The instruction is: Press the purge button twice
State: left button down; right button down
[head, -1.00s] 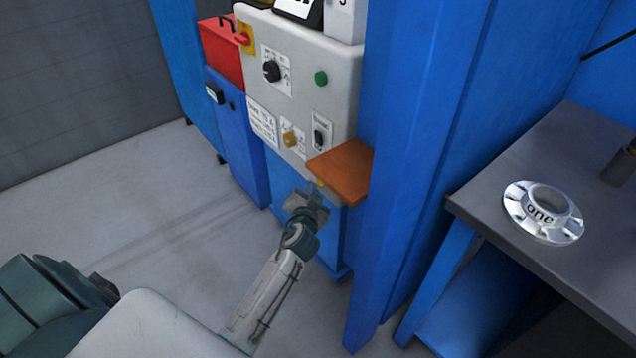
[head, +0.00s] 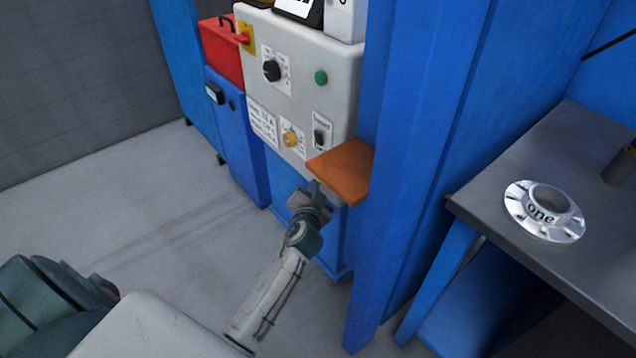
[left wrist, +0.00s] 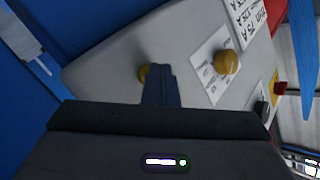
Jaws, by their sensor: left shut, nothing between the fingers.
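The grey control panel (head: 291,75) carries several controls. A small yellow button (left wrist: 143,72) low on the panel shows in the left wrist view, partly covered by my finger tips; I read no label on it, so I cannot confirm that it is the purge button. My left gripper (head: 314,187) is shut and empty, its tips at the panel's lower edge beside the orange shelf. In the left wrist view the shut fingers (left wrist: 160,72) overlap the yellow button; I cannot tell whether they touch it. In the head view the gripper hides that button. My right gripper is not in view.
A yellow knob (head: 289,139), black switch (head: 319,137), green button (head: 321,78) and black dial (head: 271,71) are on the panel. An orange shelf (head: 343,170) juts out close to my gripper. A blue post (head: 420,150) and a bench with a silver flanged part (head: 544,211) stand right.

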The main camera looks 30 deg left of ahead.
pick_arm(q)
jog(key=shift+s, duration=0.1)
jog(key=shift+s+a, duration=0.35)
jog(key=shift+s, duration=0.4)
jog(key=s, duration=0.1)
jog(key=s+a, duration=0.1)
jog(key=s, duration=0.1)
jog(key=s+a, duration=0.1)
jog(key=shift+s, duration=0.3)
dwell(0.8)
